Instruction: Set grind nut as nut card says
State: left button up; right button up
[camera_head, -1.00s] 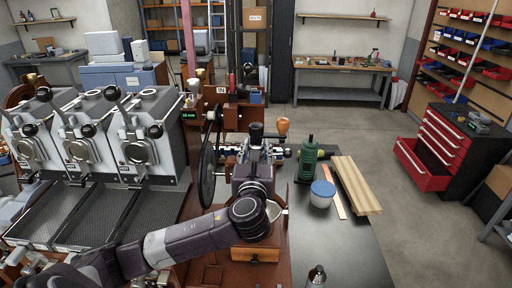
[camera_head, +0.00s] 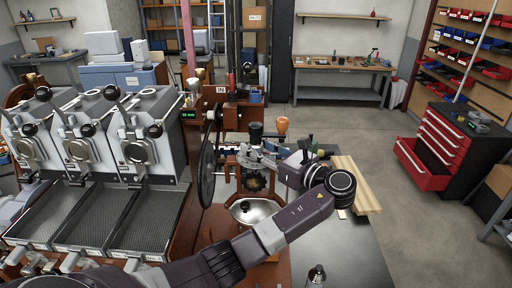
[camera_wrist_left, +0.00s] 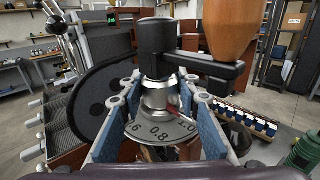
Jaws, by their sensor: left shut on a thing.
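The grind nut (camera_wrist_left: 158,98) is a silver collar under the black post of the grinder, just above a grey dial plate (camera_wrist_left: 160,132). My left gripper (camera_wrist_left: 160,92) is shut around the nut, one blue-padded finger on each side. In the head view the left gripper (camera_head: 252,158) reaches the grinder from the right, and the fingers partly hide the nut. A small green-lit display (camera_head: 190,114) stands behind the grinder; its text is too small to read surely. My right gripper is out of view.
A large black flywheel (camera_head: 208,165) stands left of the nut. Roasters (camera_head: 140,140) fill the left side.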

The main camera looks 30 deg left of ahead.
pick_arm(q)
jog(key=shift+n+g, duration=0.6)
jog(key=shift+g, duration=0.5)
jog(key=o, duration=1.1)
jog(key=shift+o, duration=0.5)
jog(key=shift+s, duration=0.1)
jog(key=shift+t, duration=0.5)
